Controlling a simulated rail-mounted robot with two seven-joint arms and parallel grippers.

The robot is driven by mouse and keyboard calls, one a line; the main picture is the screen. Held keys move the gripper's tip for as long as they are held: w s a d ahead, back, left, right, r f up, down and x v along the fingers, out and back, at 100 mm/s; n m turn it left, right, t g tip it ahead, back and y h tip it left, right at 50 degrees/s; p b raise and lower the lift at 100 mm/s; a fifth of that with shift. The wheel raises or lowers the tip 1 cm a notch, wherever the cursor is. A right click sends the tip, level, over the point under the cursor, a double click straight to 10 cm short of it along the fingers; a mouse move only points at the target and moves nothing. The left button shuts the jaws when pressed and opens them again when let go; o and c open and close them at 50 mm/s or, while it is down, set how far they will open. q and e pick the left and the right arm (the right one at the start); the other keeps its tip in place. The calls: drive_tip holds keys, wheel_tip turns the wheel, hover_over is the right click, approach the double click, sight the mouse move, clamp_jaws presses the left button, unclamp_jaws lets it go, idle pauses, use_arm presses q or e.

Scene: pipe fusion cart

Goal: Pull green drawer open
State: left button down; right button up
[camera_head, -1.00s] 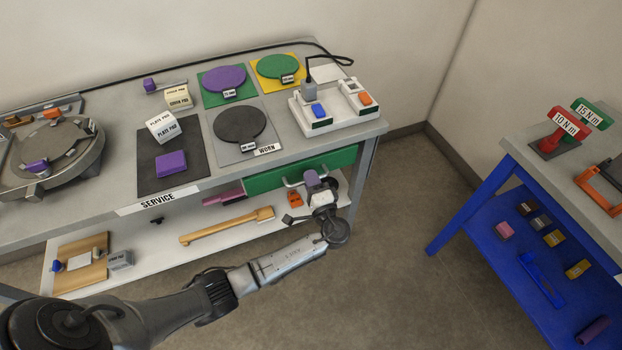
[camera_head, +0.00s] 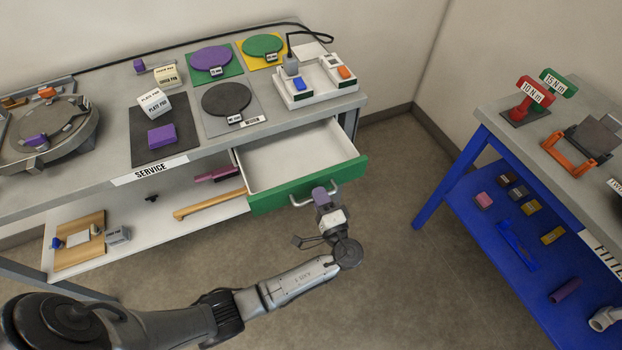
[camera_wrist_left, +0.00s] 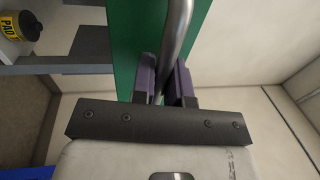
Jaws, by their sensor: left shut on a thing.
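The green drawer (camera_head: 308,184) under the service bench stands pulled out, and its white inside shows empty. Its metal handle (camera_head: 301,198) is on the green front. My left gripper (camera_head: 321,194) is shut on the handle, with purple fingers on it. In the left wrist view the handle bar (camera_wrist_left: 176,45) runs between the two purple fingers (camera_wrist_left: 163,83), beside the green front (camera_wrist_left: 135,40). My right gripper is not in view.
The service bench (camera_head: 190,140) carries pads, discs and a white switch unit (camera_head: 318,82). A lower shelf (camera_head: 140,226) holds a tan bar (camera_head: 208,204). A blue-legged table (camera_head: 450,180) stands at the right. Floor between them is clear.

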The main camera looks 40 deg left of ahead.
use_arm(q)
drive_tip(key=r+v, duration=0.1)
drive_tip(key=v, duration=0.6)
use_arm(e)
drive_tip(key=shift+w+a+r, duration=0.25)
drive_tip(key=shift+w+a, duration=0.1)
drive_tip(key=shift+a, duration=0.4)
use_arm(q)
drive_tip(key=shift+s+d+r, duration=0.1)
drive_tip(key=shift+d+r, duration=0.05)
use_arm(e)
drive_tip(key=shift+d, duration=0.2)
use_arm(q)
drive_tip(key=c, duration=1.2)
unclamp_jaws()
drive_tip(key=shift+o, duration=0.3)
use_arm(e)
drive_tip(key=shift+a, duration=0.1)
